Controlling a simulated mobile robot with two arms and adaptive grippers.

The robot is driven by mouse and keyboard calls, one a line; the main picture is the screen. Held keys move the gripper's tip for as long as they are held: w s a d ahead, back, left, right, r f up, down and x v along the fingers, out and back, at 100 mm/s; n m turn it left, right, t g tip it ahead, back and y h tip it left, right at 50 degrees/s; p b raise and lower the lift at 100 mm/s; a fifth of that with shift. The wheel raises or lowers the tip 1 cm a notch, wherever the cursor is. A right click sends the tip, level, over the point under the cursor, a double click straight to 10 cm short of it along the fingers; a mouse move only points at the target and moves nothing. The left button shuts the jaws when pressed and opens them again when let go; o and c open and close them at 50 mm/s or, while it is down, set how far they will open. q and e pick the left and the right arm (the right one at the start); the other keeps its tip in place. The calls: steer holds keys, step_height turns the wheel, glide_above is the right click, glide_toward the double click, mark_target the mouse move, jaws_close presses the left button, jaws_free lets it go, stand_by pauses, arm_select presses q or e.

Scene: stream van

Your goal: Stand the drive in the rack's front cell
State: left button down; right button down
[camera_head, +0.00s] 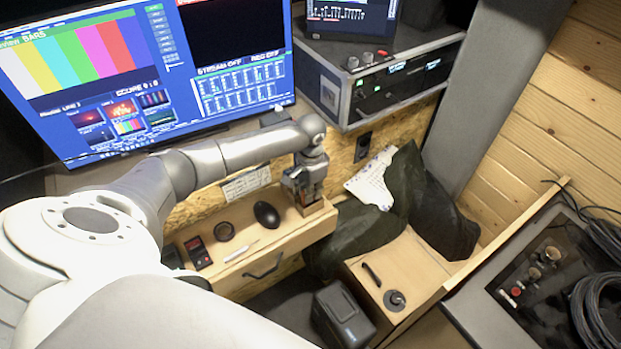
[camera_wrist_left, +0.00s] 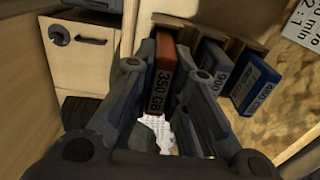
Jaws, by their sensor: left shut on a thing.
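My left gripper (camera_head: 304,198) reaches over the right end of the wooden drawer shelf and points down at the rack (camera_head: 320,211). The drive stands upright at the end cell of the wooden rack (camera_wrist_left: 192,36). Its lower end is hidden, so I cannot tell whether it is seated or just above the base. A grey drive (camera_wrist_left: 211,66) and a blue drive (camera_wrist_left: 255,84) stand in the neighbouring cells. My right gripper is not in view.
A large monitor (camera_head: 150,75) stands behind. A dark bag (camera_head: 360,222) lies to the right.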

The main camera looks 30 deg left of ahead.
arm_select(q)
steer(key=shift+f+b, duration=0.4)
steer(key=shift+f, duration=0.35)
steer(key=c, duration=1.4)
jaws_free()
steer(key=shift+o, duration=0.2)
